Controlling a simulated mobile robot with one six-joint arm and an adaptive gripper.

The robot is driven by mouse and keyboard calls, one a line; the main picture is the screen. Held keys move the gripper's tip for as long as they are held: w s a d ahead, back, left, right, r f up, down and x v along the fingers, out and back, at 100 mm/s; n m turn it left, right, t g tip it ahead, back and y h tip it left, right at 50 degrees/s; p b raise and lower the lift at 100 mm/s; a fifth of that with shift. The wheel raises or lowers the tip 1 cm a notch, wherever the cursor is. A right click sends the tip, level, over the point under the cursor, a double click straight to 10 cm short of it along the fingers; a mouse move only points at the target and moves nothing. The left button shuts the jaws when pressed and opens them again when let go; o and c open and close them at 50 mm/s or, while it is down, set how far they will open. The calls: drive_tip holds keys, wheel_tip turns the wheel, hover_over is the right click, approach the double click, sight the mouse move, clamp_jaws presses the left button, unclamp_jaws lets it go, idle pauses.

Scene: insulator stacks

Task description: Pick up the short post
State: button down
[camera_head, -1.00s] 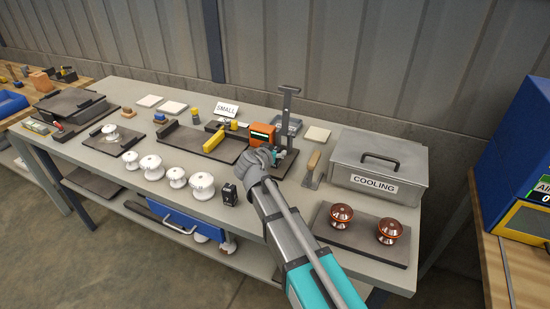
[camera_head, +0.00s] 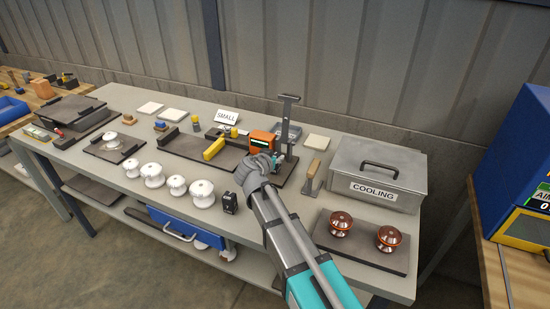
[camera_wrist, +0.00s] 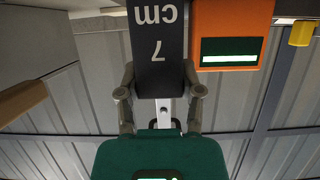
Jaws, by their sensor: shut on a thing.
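The short post (camera_wrist: 157,42) is a dark block with "7 cm" in white, upside down in the wrist view. My gripper (camera_wrist: 161,93) has one finger on each side of its end and is shut on it. In the head view my gripper (camera_head: 275,160) is low over the dark tray, just in front of an orange box. My wrist and fingers hide the post there, and I cannot tell whether its far end rests on anything.
The orange box (camera_head: 262,139) with a screen is close beside my gripper. A tall metal stand (camera_head: 289,125) rises just behind it. A trowel-like tool (camera_head: 312,176) and the COOLING box (camera_head: 379,165) are to the right. White insulators (camera_head: 176,185) line the front left.

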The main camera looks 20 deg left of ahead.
drive_tip(key=shift+r+p, duration=0.65)
drive_tip(key=shift+r, duration=0.25)
drive_tip(key=s+d+r+p, duration=0.7)
drive_tip(key=s+r+p, duration=0.3)
drive_tip(key=s, duration=0.2)
drive_tip(key=shift+s+r, duration=0.15)
drive_tip(key=shift+r, duration=0.05)
drive_tip(key=shift+s, duration=0.15)
